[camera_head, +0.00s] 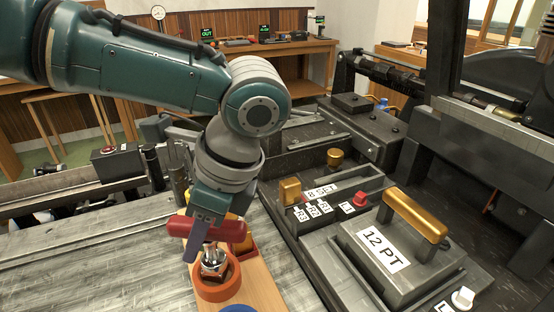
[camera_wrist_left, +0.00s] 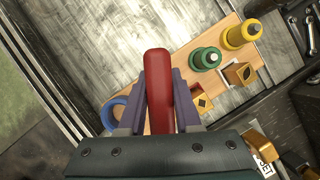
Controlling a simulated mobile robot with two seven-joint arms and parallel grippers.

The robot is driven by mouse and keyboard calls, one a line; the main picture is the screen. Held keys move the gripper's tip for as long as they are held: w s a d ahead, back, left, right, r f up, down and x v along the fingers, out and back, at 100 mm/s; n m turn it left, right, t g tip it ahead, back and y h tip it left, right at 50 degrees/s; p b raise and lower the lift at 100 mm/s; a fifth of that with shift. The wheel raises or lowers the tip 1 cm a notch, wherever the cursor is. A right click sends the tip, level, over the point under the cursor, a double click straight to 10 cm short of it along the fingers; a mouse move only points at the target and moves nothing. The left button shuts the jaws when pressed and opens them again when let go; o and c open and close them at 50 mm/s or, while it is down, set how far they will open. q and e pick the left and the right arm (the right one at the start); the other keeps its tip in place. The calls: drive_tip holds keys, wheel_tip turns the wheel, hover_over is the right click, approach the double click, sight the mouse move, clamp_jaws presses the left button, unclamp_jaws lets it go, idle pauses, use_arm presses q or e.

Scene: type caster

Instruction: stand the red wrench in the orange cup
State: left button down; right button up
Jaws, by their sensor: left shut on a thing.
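The red wrench (camera_head: 232,231) has a thick red handle lying crosswise in my left gripper (camera_head: 207,228), with shiny metal below it. My left gripper is shut on the handle. In the left wrist view the handle (camera_wrist_left: 158,65) sits between the two fingers. The orange cup (camera_head: 218,289) stands on a wooden board (camera_head: 264,286) directly below the gripper. The metal part shows at the cup's mouth; I cannot tell how deep it goes. The cup is hidden in the left wrist view. My right gripper is not in view.
The board also carries a blue ring-shaped cup (camera_wrist_left: 112,112), a green cup (camera_wrist_left: 205,59), a yellow cup (camera_wrist_left: 236,38) and a small wooden block (camera_wrist_left: 240,74). A dark machine with a "12 PT" box (camera_head: 385,250) stands at the right. The grey surface (camera_head: 110,265) at left is clear.

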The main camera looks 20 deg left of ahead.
sight(224, 223)
use_arm(q)
drive_tip(key=shift+f+b, duration=0.7)
drive_tip(key=shift+f, duration=0.4)
drive_tip(key=c, duration=0.5)
unclamp_jaws()
drive_tip(key=shift+r, duration=0.1)
drive_tip(key=v, duration=1)
drive_tip(key=shift+a, duration=0.1)
